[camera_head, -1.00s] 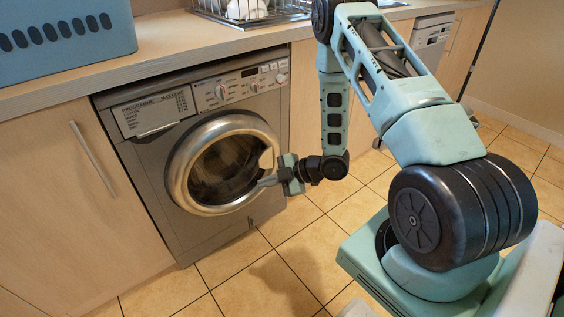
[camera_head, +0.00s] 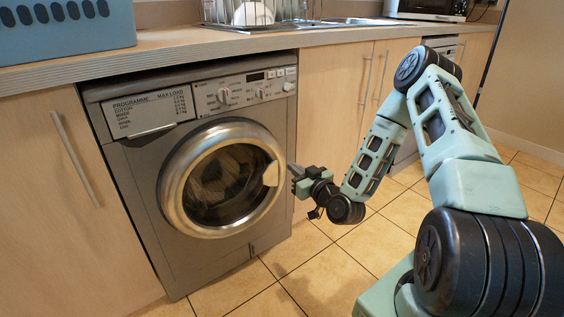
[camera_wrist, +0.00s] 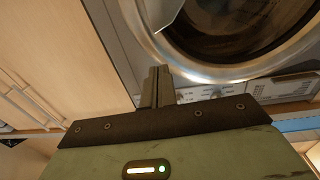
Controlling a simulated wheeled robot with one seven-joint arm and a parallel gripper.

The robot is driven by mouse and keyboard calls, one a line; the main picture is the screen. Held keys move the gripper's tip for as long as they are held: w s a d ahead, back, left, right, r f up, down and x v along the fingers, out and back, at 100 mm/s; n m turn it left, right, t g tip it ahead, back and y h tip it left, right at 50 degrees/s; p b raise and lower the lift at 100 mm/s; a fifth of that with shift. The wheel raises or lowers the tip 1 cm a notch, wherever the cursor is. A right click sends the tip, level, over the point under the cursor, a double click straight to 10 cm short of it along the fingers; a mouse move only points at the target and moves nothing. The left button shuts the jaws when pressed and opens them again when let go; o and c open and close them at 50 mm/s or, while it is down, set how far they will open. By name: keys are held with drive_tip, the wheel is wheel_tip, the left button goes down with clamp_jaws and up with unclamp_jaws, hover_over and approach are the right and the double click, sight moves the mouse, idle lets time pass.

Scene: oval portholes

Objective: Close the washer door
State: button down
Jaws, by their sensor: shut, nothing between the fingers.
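The washer (camera_head: 135,190) is a grey front-loader under the counter. Its round door (camera_head: 222,180) has a broad metal ring, dark glass and a pale handle recess (camera_head: 271,174) on the right side. The door looks flush with the front; I see no clear gap around it. My gripper (camera_head: 292,168) is just right of the door, level with the handle recess, and appears apart from it. In the wrist view the fingers (camera_wrist: 160,75) are together and empty, with the door ring (camera_wrist: 190,68) beyond them.
Wooden cupboards stand left (camera_head: 60,190) and right (camera_head: 335,90) of the washer. On the counter (camera_head: 180,48) are a blue basket (camera_head: 65,30) and a dish rack (camera_head: 290,12). The tiled floor (camera_head: 320,260) before the washer is clear.

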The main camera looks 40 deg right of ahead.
sight(277, 154)
drive_tip(key=w+b, duration=0.1)
drive_tip(key=w, duration=0.6)
drive_tip(key=shift+w+d+b, duration=0.1)
drive_tip(key=shift+w+b, duration=0.05)
drive_tip(key=shift+b, duration=0.2)
drive_tip(key=shift+w, duration=0.1)
drive_tip(key=shift+w, duration=0.1)
drive_tip(key=shift+w+d+n+y, duration=0.15)
drive_tip(key=shift+w+n+y, duration=0.3)
drive_tip(key=shift+w, duration=0.65)
drive_tip(key=shift+w+d+r+y, duration=0.15)
drive_tip(key=shift+w+y, duration=0.2)
drive_tip(key=shift+w, duration=0.1)
